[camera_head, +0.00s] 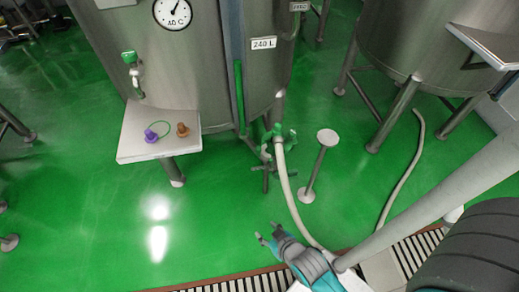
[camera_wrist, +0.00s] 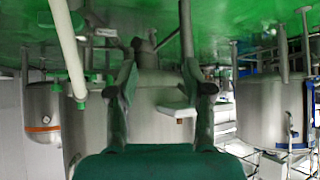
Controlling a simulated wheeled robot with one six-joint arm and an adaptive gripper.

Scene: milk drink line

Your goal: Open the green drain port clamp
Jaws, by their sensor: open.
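The green drain port clamp (camera_head: 278,136) sits low at the front of the 240 L steel tank (camera_head: 180,62), where a pale hose (camera_head: 285,185) joins the port. Its exact latch position is too small to tell. In the wrist view, which appears upside down, green fittings (camera_wrist: 78,80) show at the hose end, left of my fingers. My gripper (camera_head: 267,232) is open and empty, over the floor in front of the tank and below the clamp in the head view. In the wrist view my gripper (camera_wrist: 160,75) has its two fingers spread, with nothing between them.
A white shelf (camera_head: 135,148) on the tank's left holds a purple piece and a brown piece. A round-topped stand (camera_head: 327,137) is right of the hose. A second tank (camera_head: 400,40) stands at right. Floor left of my gripper is clear; a drain grate (camera_head: 235,284) runs along the front.

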